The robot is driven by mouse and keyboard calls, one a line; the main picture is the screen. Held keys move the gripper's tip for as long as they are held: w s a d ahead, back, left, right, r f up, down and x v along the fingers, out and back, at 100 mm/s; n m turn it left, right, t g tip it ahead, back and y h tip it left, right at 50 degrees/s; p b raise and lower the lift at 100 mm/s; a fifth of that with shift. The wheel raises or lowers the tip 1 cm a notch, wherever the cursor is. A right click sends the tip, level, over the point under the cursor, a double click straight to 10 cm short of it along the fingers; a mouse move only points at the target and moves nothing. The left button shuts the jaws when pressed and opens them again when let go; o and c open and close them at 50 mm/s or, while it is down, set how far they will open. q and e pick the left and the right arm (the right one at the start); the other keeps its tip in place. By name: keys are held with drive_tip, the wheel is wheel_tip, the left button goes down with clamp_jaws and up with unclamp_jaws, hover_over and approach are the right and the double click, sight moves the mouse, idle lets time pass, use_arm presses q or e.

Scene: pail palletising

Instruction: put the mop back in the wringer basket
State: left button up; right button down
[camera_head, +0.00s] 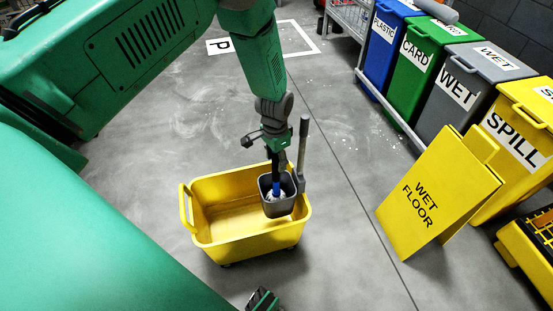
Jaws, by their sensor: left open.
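The mop (276,188) shows as a short blue part above a pale head inside the grey wringer basket (281,209). The basket sits at the right end of the yellow bucket (228,238), with a grey lever (303,150) rising beside it. My left gripper (277,168) is open, directly above the basket at the top of the mop's blue part. The gripper hides the upper mop, and I cannot tell whether they touch. A green and black part at the bottom edge (263,300) may be my right gripper; its fingers are not clear.
A yellow wet floor sign (438,200) stands right of the bucket. Blue (384,50), green (420,65), grey (462,92) and yellow (518,140) bins line the right side behind a low rail. The grey floor around the bucket is mostly clear.

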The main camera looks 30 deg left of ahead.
use_arm(q)
drive_tip(key=r+p, duration=0.4)
drive_tip(key=r, duration=0.8)
drive_tip(key=shift+a+p, duration=0.2)
drive_tip(key=shift+p, duration=0.15)
drive_tip(key=s+d+f+n, duration=0.1)
drive_tip(key=s+f, duration=0.3)
drive_tip(key=s, duration=0.3)
drive_tip(key=s+d+f+n, duration=0.1)
drive_tip(key=s+f, duration=0.3)
drive_tip(key=s, duration=0.3)
drive_tip(key=s+d+n, duration=0.1)
drive_tip(key=s, duration=1.5)
drive_tip(key=shift+d+r+n+t, duration=0.3)
drive_tip(key=shift+d+r+n, duration=0.1)
drive_tip(key=shift+r, duration=0.05)
wheel_tip(320, 180, up, 7)
drive_tip(key=p, duration=0.7)
drive_tip(key=shift+r, duration=0.2)
drive_tip(key=shift+w, duration=0.15)
